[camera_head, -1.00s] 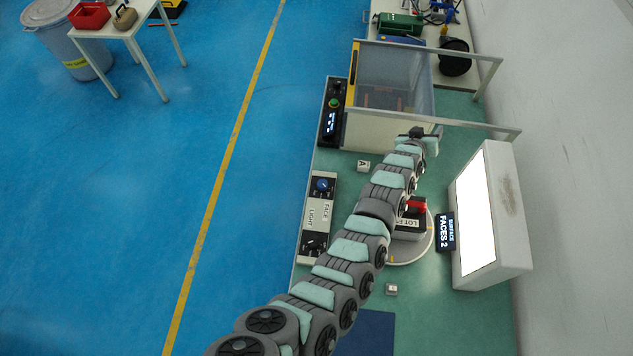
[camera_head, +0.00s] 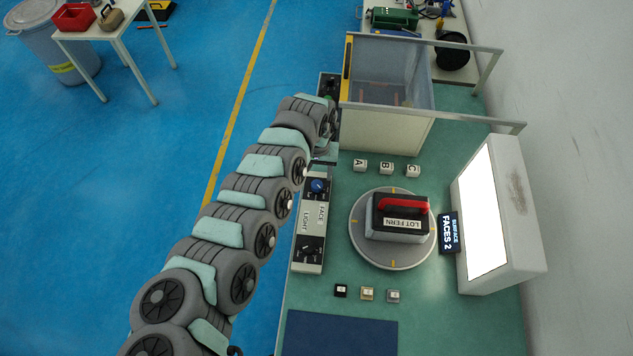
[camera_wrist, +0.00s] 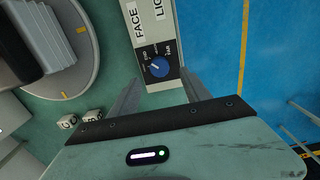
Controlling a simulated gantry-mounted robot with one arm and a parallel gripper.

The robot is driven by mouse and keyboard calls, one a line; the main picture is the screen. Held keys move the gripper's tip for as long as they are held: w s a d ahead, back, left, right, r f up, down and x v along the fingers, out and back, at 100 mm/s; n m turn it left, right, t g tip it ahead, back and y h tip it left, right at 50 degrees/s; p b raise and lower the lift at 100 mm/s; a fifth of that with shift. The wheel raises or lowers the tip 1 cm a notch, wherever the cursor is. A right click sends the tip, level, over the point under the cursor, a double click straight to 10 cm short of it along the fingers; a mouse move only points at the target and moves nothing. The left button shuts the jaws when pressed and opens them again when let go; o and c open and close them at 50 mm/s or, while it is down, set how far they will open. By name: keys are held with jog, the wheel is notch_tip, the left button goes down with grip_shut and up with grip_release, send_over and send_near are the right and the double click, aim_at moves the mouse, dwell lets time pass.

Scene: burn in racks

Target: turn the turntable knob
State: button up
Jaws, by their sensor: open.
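The blue knob (camera_head: 317,186) sits at the far end of a white control panel (camera_head: 311,258) labelled FACE and LIGHT. In the wrist view, the knob (camera_wrist: 159,68) with its white pointer lies between and just beyond my fingertips. My gripper (camera_wrist: 161,76) is open and empty, its fingers either side of the knob with no clear contact. In the head view, my gripper (camera_head: 322,160) is partly hidden by my arm at the panel's far end. The round grey turntable (camera_head: 362,250) carries a dark block (camera_head: 400,217) with a red handle, marked LOT FERN.
A clear-sided bin (camera_head: 388,130) stands at the back, a blue mat (camera_head: 340,332) in front.

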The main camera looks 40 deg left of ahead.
aim_at(317, 184)
notch_tip(317, 184, down, 6)
jog(key=shift+f+b, duration=0.2)
jog(key=shift+b, duration=0.3)
jog(key=shift+c, duration=0.2)
grip_shut()
